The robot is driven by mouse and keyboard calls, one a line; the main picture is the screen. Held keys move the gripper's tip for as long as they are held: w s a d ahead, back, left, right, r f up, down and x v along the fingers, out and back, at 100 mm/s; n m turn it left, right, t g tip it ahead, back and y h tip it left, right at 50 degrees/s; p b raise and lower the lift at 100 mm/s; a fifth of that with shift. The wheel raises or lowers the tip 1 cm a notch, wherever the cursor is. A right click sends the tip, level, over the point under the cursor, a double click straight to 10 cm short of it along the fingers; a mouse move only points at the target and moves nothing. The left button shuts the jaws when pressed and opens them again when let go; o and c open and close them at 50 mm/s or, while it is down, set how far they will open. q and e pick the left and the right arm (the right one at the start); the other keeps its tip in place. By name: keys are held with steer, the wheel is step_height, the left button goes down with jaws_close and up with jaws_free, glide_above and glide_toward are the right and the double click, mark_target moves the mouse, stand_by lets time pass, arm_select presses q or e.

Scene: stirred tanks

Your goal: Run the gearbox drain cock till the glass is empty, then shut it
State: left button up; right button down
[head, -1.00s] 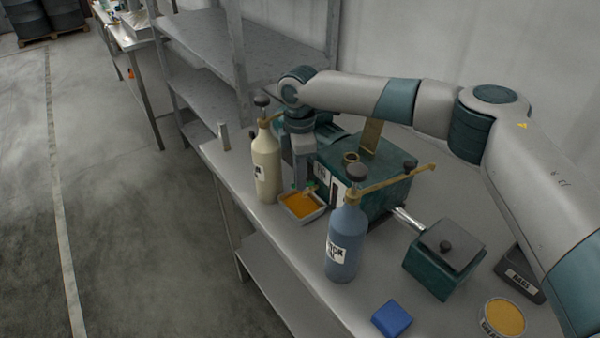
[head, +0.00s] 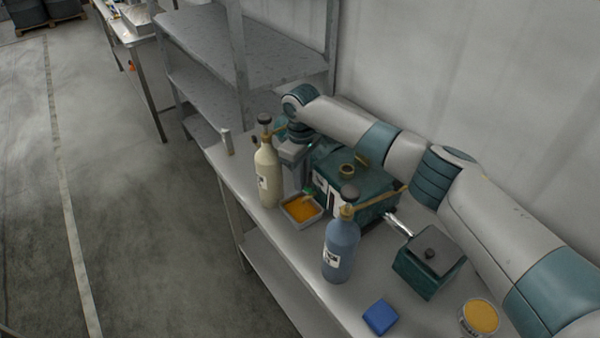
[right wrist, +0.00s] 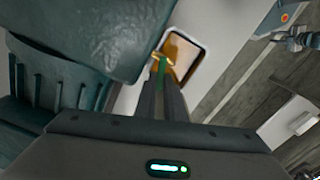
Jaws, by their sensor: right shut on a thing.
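The green gearbox (head: 374,184) stands on the steel bench. My right gripper (head: 304,184) is at its left front end, shut on the small green handle of the drain cock (right wrist: 161,76). In the right wrist view the two dark fingers (right wrist: 161,98) close around this handle, with brass of the cock just beyond. A white tray (head: 290,218) holding orange oil (head: 299,210) sits below the cock. I cannot clearly tell whether oil is running. The level in the gearbox glass cannot be read here. My left gripper is out of view.
A cream bottle (head: 268,178) stands left of the tray and a blue bottle (head: 341,250) in front of the gearbox, both close to my gripper. A blue block (head: 381,317), a green box with grey lid (head: 428,265) and a yellow-topped tin (head: 480,318) stand nearer.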

steer(key=shift+w+d+r+m+p, duration=0.1)
steer(key=shift+w+m+p, duration=0.05)
steer(key=shift+m+p, duration=0.4)
steer(key=shift+w+d+m+p, duration=0.15)
steer(key=shift+m+p, duration=0.15)
steer(key=shift+m, duration=0.45)
steer(key=c, duration=1.8)
jaws_free()
steer(key=shift+c, duration=0.2)
steer(key=shift+a, duration=0.1)
steer(key=shift+w+r, duration=0.1)
steer(key=shift+r, duration=0.05)
